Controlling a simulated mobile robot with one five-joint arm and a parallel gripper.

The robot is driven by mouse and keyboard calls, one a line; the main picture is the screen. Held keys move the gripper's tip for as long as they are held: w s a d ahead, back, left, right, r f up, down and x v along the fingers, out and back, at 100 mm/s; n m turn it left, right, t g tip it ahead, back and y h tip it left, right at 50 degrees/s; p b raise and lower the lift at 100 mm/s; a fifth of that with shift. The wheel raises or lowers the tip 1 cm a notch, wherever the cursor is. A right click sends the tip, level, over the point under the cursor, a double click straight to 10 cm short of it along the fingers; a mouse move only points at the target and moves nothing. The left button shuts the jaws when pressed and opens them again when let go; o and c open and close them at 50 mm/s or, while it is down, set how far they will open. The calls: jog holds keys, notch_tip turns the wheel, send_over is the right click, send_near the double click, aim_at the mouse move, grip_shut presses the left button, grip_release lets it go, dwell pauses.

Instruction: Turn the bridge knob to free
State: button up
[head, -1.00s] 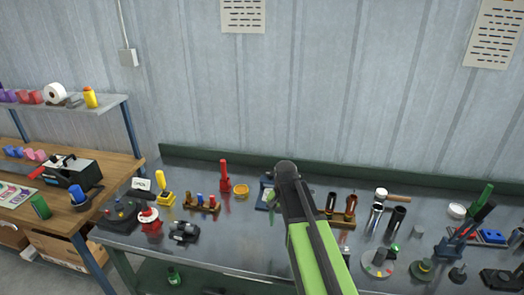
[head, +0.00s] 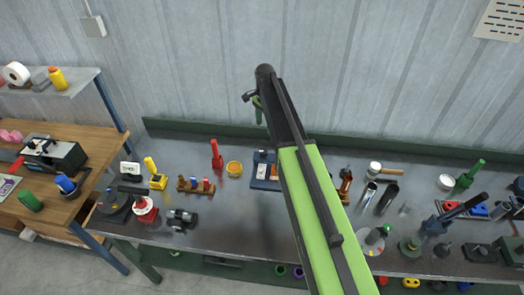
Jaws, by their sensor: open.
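I cannot tell for sure which part is the bridge knob, and no "free" mark is legible. A round grey plate with a knob and coloured marks (head: 374,238) sits at the bench front, right of my arm. A red-and-white dial (head: 145,209) and a dark base with a round top (head: 112,204) stand at the left end. My gripper (head: 254,103) shows only partly beyond the tip of my raised arm, against the wall above the bench's back edge. It is open, touches none of these and appears empty.
My arm hides part of the bench middle. Metal cups, a mallet (head: 375,169) and clamps crowd the right. The bench front left of my arm is fairly clear.

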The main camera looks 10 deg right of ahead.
aim_at(264, 151)
notch_tip(264, 151, down, 16)
jog(key=b, duration=1.4)
jog(key=shift+a+r, duration=0.15)
jog(key=shift+s+r, duration=0.1)
grip_shut()
